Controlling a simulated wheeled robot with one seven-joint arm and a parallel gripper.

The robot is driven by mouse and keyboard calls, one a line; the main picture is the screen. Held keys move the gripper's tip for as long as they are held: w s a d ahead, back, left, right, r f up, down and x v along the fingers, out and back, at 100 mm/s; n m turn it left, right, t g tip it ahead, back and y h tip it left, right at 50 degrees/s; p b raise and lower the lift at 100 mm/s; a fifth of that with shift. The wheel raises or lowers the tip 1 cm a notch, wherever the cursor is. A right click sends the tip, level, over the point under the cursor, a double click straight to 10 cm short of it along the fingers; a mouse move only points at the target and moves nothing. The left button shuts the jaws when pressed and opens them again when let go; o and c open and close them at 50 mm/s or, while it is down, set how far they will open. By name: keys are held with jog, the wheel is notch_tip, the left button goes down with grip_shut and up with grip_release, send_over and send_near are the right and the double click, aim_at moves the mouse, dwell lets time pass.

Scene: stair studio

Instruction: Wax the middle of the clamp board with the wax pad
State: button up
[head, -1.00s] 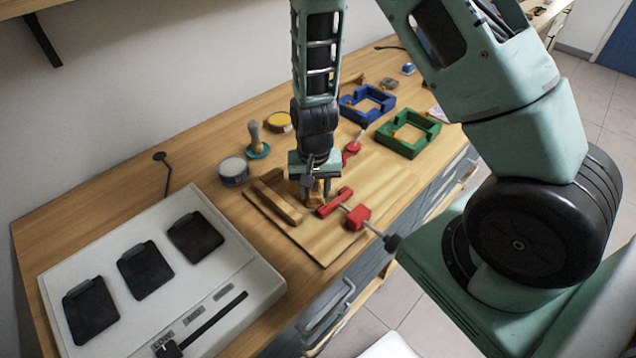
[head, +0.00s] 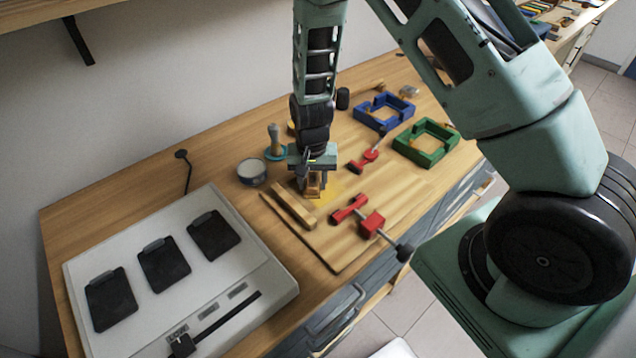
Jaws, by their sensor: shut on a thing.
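The clamp board (head: 345,242) lies on the bench, with a wooden strip (head: 293,205) along its left side. A red clamp (head: 372,222) sits at its front edge and another red clamp (head: 366,160) at its far side. My gripper (head: 313,183) points down over the board, between the strip and the clamps. A yellow patch (head: 328,192) shows on the board beside the pad. The pad's underside is hidden.
A round tin (head: 251,173) and a handled tool on a teal base (head: 275,142) stand left of the board. A white unit with black pads (head: 235,275) is at the front left. Blue (head: 385,111) and green (head: 427,142) frames lie beyond.

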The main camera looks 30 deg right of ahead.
jog(key=shift+w+a, duration=0.1)
jog(key=shift+w, duration=0.6)
jog(key=shift+r, duration=0.1)
jog(key=shift+r+p, duration=2.35)
jog(key=shift+r, duration=0.55)
jog(key=shift+r+p, duration=1.25)
jog(key=shift+r, duration=0.3)
